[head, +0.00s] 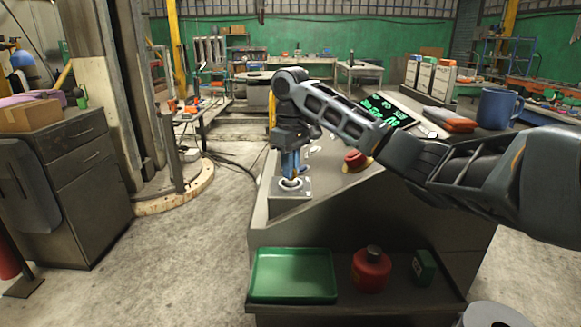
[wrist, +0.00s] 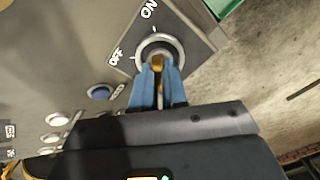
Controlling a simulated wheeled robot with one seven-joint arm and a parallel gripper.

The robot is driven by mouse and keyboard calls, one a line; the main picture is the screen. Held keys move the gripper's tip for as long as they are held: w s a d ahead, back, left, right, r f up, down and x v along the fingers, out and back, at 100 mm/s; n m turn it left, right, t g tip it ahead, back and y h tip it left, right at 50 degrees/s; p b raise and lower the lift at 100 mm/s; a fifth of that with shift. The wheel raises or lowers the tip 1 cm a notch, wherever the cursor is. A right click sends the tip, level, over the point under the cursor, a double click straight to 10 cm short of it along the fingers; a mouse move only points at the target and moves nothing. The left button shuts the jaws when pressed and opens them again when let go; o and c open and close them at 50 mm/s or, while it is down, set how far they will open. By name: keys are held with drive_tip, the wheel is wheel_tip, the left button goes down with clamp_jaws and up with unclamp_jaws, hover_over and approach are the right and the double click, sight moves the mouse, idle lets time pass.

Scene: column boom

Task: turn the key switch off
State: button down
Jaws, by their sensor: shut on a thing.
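The key switch (wrist: 180,44) is a round metal ring on a grey square plate, with ON printed at its top and OFF at its left in the wrist view. In the head view its plate (head: 277,194) sits on the near left corner of the console. A brass key (wrist: 157,61) stands in the ring. My gripper (wrist: 157,78) has blue fingers shut on the key; it also shows above the switch in the head view (head: 293,174). The fingers hide part of the key, so I cannot tell exactly which mark it points to.
A blue button (wrist: 99,93) and several white buttons lie beside the switch. A red mushroom button (head: 355,158), a screen (head: 386,110) and a blue mug (head: 499,108) are farther along the console. A green tray (head: 293,275) and red can (head: 371,269) stand on the lower shelf.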

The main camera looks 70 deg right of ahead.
drive_tip(key=shift+r+n+p, duration=0.1)
drive_tip(key=shift+n+p, duration=0.2)
drive_tip(key=shift+n, duration=0.1)
drive_tip(key=n+p, duration=0.2)
drive_tip(key=n, duration=0.1)
drive_tip(key=shift+r+n+p, duration=0.1)
drive_tip(key=shift+n+p, duration=0.2)
drive_tip(key=n+p, duration=0.2)
drive_tip(key=n, duration=0.1)
drive_tip(key=shift+n, duration=0.3)
drive_tip(key=n+p, duration=0.1)
drive_tip(key=n, duration=0.3)
drive_tip(key=shift+n+p, duration=0.3)
drive_tip(key=shift+n, duration=1.9)
drive_tip(key=c, duration=1.2)
unclamp_jaws()
drive_tip(key=shift+f, duration=0.2)
drive_tip(key=shift+o, duration=0.2)
drive_tip(key=shift+r+p, duration=0.85)
drive_tip(key=shift+r, duration=3.05)
